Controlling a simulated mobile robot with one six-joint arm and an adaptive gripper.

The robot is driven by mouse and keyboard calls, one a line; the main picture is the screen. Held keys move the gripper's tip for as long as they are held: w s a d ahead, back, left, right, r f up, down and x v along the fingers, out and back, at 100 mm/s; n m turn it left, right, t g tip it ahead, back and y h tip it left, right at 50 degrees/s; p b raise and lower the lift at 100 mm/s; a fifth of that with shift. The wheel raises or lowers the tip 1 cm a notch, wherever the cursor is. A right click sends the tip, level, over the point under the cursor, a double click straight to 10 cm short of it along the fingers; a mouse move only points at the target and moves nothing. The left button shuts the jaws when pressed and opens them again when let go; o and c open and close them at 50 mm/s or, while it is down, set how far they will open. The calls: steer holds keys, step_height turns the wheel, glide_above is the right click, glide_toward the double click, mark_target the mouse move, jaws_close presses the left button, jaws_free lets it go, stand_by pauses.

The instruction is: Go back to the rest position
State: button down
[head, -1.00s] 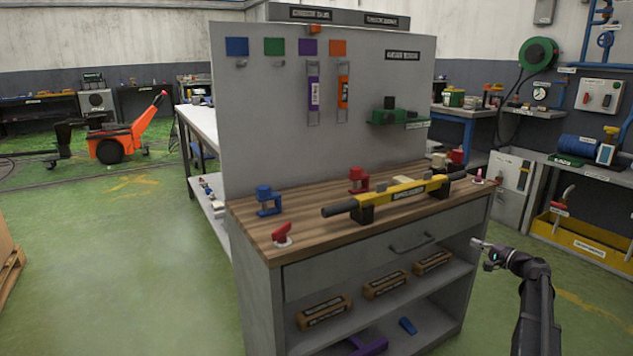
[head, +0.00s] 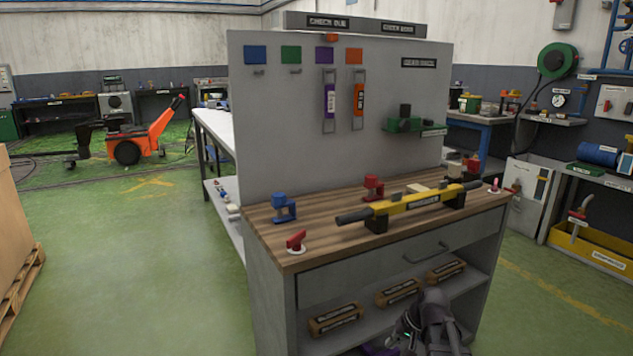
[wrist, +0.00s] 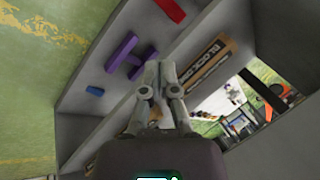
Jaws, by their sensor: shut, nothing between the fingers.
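My gripper (wrist: 160,72) is shut and empty in the wrist view, its two fingertips together. It points toward the bench's lower shelves. Behind the tips lie a purple piece (wrist: 124,57), a small blue piece (wrist: 95,90) and a red bar (wrist: 171,10); I cannot tell whether the tips touch anything. A labelled wooden block (wrist: 206,67) is just right of the fingers. In the head view my dark arm shows low in front of the bench; the fingertips cannot be made out there.
The workbench (head: 350,279) stands close ahead, with a yellow-and-black bar tool (head: 410,205) on its top. Several wooden blocks (head: 398,292) sit on its shelf. A pallet with a box (head: 18,230) is at the left edge. Green floor (head: 130,270) is clear left of the bench.

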steer(key=s+a+n+g+h+p, duration=0.25)
steer(key=s+h, duration=0.25)
steer(key=s, duration=0.6)
step_height(320, 180, up, 37)
steer(key=p, duration=3.6)
steer(key=shift+a+f, duration=0.2)
steer(key=shift+a, duration=0.25)
steer(key=shift+s, duration=0.1)
steer(key=shift+a, duration=0.1)
